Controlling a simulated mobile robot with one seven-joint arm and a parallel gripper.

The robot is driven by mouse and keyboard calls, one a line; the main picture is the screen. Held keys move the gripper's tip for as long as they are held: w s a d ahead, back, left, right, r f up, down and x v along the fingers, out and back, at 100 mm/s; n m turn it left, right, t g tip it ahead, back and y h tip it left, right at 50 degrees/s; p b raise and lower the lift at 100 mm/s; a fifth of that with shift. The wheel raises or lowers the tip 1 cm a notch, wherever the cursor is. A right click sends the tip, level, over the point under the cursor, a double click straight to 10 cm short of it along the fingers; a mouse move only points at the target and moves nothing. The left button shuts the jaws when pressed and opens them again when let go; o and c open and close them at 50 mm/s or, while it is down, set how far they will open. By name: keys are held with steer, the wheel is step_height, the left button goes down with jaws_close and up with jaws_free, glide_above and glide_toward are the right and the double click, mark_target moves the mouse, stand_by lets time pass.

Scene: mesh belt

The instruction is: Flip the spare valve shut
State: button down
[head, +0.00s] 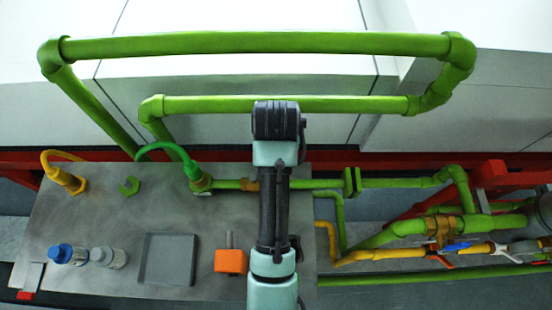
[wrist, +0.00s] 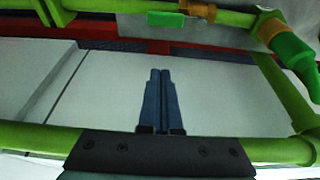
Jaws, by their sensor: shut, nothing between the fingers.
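No part is labelled as the spare valve, so I cannot tell for sure which one it is. An orange block with a grey upright stem (head: 231,262) stands on the metal table, left of my arm. My gripper (wrist: 160,73) is shut and empty in the wrist view, over white panels between green pipes. No valve lever is between or touching its fingers. The head view does not show its fingers.
Green pipes (head: 250,43) loop above and behind. A red beam (head: 340,162) runs behind the table.

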steer(key=p+x, duration=0.1)
steer(key=x, duration=0.8)
steer(key=shift+w+f, duration=0.15)
steer(key=shift+f, duration=0.25)
steer(key=s+p, duration=0.2)
steer(key=s, duration=0.1)
steer(key=shift+s+p, duration=0.3)
steer(key=shift+s, duration=0.05)
